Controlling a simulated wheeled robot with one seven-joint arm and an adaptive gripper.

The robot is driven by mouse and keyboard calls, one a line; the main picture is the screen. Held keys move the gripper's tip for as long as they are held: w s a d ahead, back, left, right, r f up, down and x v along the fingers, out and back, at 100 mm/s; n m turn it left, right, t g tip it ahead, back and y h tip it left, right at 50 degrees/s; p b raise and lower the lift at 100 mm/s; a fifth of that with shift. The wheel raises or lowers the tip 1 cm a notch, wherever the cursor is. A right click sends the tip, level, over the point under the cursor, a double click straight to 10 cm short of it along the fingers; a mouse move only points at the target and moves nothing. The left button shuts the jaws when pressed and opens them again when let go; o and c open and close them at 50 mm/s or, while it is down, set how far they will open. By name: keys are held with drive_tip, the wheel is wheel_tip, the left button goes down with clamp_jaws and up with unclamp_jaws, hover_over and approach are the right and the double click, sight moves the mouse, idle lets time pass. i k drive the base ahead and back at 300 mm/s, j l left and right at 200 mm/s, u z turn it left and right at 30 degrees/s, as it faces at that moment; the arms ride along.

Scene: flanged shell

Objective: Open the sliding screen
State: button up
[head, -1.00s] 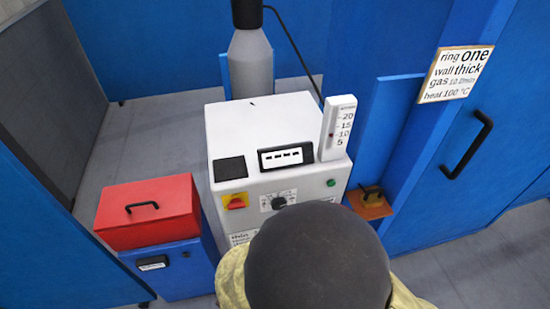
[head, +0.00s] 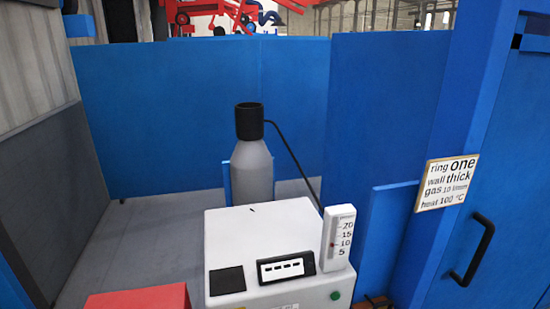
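A blue panel (head: 515,190) with a black bar handle (head: 475,250) stands at the right edge of the head view. It looks like the sliding screen, but no label names it. Its right side and bottom are cut off by the frame. A sign (head: 446,184) reading "ring one, wall thick, gas 10 l/min, heat 100 °C" is fixed on blue surface left of the handle. A narrow dark slot shows at the panel's upper right. No gap or opening beside the panel can be made out. My gripper is not in view.
A white machine (head: 225,230) with a display (head: 286,267) and an upright gauge (head: 338,237) stands at bottom centre. A grey gas bottle (head: 252,173) with a black top stands behind it. A red box (head: 140,299) shows at bottom left. Blue walls (head: 200,110) close off the back.

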sight(496, 256)
drive_tip(key=z, duration=1.6)
